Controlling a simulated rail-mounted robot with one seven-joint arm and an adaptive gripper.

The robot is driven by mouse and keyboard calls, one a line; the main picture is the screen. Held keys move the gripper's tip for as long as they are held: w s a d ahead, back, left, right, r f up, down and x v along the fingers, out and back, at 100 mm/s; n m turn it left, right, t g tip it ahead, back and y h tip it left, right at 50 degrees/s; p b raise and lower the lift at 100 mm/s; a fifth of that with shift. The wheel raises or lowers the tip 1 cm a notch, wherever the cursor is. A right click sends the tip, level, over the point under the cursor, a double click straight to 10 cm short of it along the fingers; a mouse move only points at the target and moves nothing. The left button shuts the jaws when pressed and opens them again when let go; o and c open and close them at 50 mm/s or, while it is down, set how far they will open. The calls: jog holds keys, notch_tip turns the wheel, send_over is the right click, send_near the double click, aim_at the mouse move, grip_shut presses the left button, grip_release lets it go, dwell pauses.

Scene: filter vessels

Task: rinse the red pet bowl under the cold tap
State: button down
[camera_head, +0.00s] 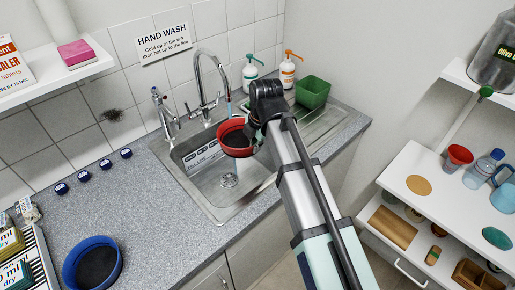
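The red pet bowl (235,150) is over the sink basin (207,190), with its dark inside facing up. My gripper (250,133) is at the bowl's right rim and appears shut on it; its fingertips are mostly hidden by the gripper's own dark body. The tall curved tap (208,62) stands behind the sink, and a thin bluish stream of water (229,108) drops from its spout towards the bowl. A pale streak shows below the bowl above the drain (229,181). A second, shorter tap (164,112) stands at left; I cannot tell which is cold.
A green tub (312,92) stands on the drainer at right, beside two pump bottles (288,70). A blue bowl (92,263) is on the worktop at lower left. Several dark blue caps (84,176) line the worktop's back. Shelves with a red cup (458,157) stand at right.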

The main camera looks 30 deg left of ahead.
aim_at(241, 130)
jog(key=shift+w+a+f+b, duration=0.35)
jog(key=shift+w+a, duration=0.4)
jog(key=shift+a, duration=0.45)
jog(key=shift+w+a+f+b, duration=0.25)
jog(key=shift+w+a+b, duration=0.25)
jog(key=shift+w+a, duration=0.5)
jog(key=shift+w+a+f+b, duration=0.35)
jog(key=shift+w+a, duration=0.2)
jog(key=shift+a, duration=0.8)
jog(key=shift+w+a+f, duration=0.15)
jog(key=shift+w+a, duration=0.35)
jog(key=shift+a, duration=0.3)
jog(key=shift+w+a+f, duration=0.15)
jog(key=shift+w+a, duration=0.35)
jog(key=shift+a, duration=0.3)
